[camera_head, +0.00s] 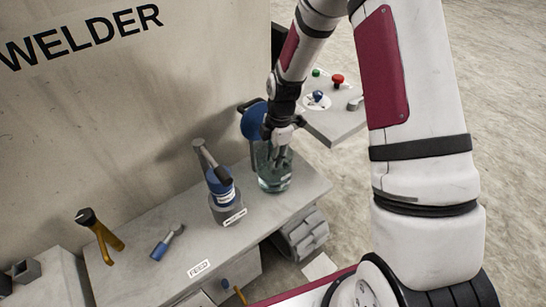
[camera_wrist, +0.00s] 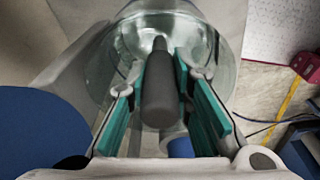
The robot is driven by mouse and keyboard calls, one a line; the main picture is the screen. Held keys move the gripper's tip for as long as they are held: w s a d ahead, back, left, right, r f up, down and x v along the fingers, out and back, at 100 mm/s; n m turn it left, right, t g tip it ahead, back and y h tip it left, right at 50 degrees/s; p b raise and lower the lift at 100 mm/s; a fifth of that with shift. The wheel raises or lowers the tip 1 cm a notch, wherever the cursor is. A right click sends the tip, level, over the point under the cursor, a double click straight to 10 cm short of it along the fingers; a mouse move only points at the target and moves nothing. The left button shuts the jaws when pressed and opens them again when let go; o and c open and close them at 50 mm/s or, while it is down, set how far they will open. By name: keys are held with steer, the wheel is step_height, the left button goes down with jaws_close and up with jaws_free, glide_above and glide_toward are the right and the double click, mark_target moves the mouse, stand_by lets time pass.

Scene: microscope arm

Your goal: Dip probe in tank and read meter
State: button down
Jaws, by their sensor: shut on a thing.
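My gripper (camera_head: 281,134) is at the top of the clear glass tank (camera_head: 275,181), which stands near the right end of the grey bench. In the wrist view, the teal-lined fingers (camera_wrist: 160,75) are shut on a dark grey probe (camera_wrist: 160,97). The probe's narrower end points into the round tank (camera_wrist: 228,40). I cannot tell whether its tip touches the liquid. The probe is mostly hidden by my gripper in the head view. A blue round object (camera_head: 253,122) stands just behind the gripper; I cannot tell whether it is the meter, and no reading is visible.
A blue and grey device on a labelled base (camera_head: 228,211) stands left of the tank. A blue-handled tool (camera_head: 162,246) and a yellow and black tool (camera_head: 100,235) are farther left. A control panel (camera_head: 343,121) with coloured buttons is at the back right.

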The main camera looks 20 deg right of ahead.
steer(key=shift+r, duration=0.1)
step_height(320, 180, up, 15)
steer(key=p, duration=0.5)
steer(key=shift+p, duration=0.3)
stand_by(0.4)
stand_by(0.5)
steer(key=m, duration=0.2)
steer(key=f+m, duration=0.1)
steer(key=m, duration=0.2)
steer(key=shift+s+a+f+m+t, duration=0.15)
steer(key=shift+f+m+t, duration=0.05)
steer(key=shift+m+t, duration=0.1)
steer(key=m, duration=0.3)
steer(key=shift+f+m, duration=0.3)
steer(key=m, duration=0.5)
steer(key=shift+f+t+h, duration=0.35)
steer(key=shift+t+h, duration=0.05)
steer(key=m, duration=0.5)
steer(key=shift+d+f+h, duration=0.15)
steer(key=shift+d+h, duration=0.15)
steer(key=shift+d, duration=0.05)
